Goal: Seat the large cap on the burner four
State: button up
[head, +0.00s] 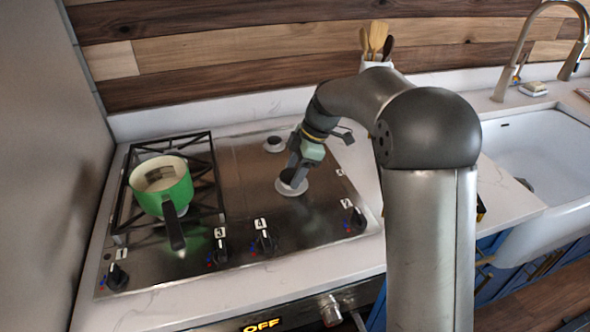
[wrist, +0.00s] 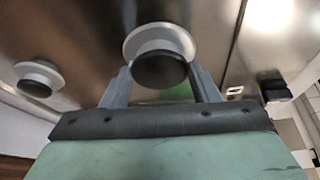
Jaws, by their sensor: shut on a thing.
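The large cap (wrist: 159,70) is a dark round disc held between the two fingers of my gripper (wrist: 160,75). In the head view my gripper (head: 292,180) is low over the front right burner, which shows a pale round base (head: 290,190). In the wrist view the pale base (wrist: 160,32) shows behind the cap, slightly offset from it. I cannot tell whether the cap touches the base. Knob four (head: 264,240) is on the front of the cooktop. No number is readable on the burner itself.
A green pot (head: 175,200) stands on the left grate (head: 118,205), its handle toward the front. A back burner (head: 273,144) with a dark cap stands behind my gripper. A utensil crock (head: 376,62) is at the wall, a sink (head: 535,150) at right.

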jog(key=shift+f+b, duration=0.2)
jog(key=shift+b, duration=0.1)
dwell(0.5)
jog(key=o, duration=1.1)
jog(key=shift+r, duration=0.1)
jog(key=shift+r+p, duration=2.1)
jog(key=shift+r, duration=1.3)
